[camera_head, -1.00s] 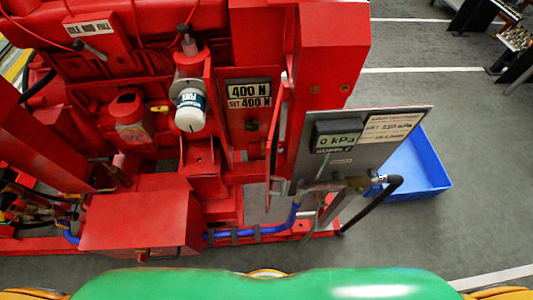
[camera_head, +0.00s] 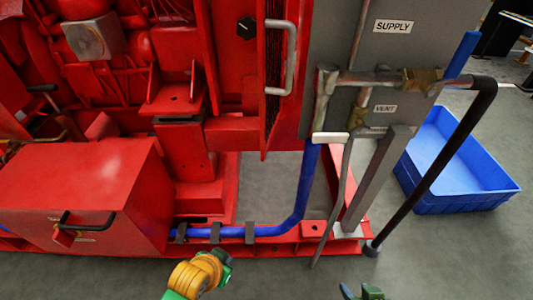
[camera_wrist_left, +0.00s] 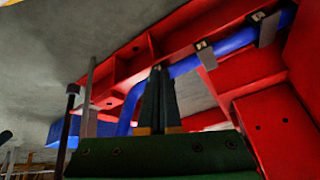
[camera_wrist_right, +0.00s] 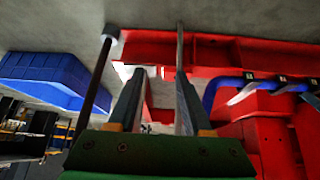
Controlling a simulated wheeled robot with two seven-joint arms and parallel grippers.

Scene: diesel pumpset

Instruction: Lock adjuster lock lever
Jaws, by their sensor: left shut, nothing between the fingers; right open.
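I cannot tell for sure which part is the adjuster lock lever. On the red pumpset (camera_head: 228,150) in the head view, a black knob (camera_head: 247,27) sits on the upright panel, beside a grey bar handle (camera_head: 289,58). My left gripper (camera_wrist_left: 161,78) is shut and empty in the left wrist view, in front of the red base rail and blue pipe. My right gripper (camera_wrist_right: 160,80) is open and empty in the right wrist view, its fingers apart below the red rail. In the head view both arms show only at the bottom edge, apart from the pumpset.
A grey panel (camera_head: 400,68) with SUPPLY and VENT labels carries pipes and a black hose (camera_head: 440,150). A blue pipe (camera_head: 300,195) runs along the base. A red box (camera_head: 85,190) with a black handle stands left. A blue bin (camera_head: 465,190) stands right. Front floor is clear.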

